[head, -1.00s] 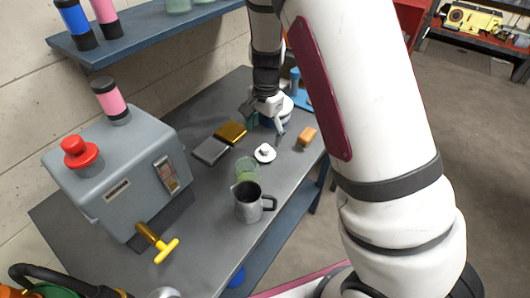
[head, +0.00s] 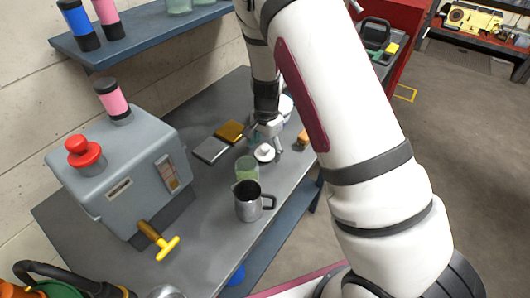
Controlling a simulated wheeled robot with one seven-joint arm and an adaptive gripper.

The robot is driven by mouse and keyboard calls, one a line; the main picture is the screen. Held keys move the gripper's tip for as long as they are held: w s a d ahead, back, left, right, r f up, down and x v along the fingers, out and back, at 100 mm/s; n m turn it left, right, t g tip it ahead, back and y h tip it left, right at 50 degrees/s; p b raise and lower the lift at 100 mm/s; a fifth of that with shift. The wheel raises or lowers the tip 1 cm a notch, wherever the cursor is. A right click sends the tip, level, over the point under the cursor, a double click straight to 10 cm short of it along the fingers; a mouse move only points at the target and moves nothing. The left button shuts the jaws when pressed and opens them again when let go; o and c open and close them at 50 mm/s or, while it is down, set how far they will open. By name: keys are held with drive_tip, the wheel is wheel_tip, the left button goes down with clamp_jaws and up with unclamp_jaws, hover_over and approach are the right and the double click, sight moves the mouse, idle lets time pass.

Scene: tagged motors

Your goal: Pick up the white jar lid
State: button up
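The white jar lid (head: 264,153) lies on the grey workbench, a small round disc with a raised knob. It sits just behind the green glass jar (head: 247,169). My gripper (head: 265,138) points down right behind and above the lid, with its fingers spread to either side. No object shows between the fingers. Whether a fingertip touches the lid cannot be told from this view.
A metal pitcher (head: 248,201) stands in front of the glass jar. An orange block (head: 303,138) is to the right, partly hidden by my arm. A grey machine (head: 120,178) fills the bench's left.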

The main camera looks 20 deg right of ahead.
drive_tip(key=c, duration=0.6)
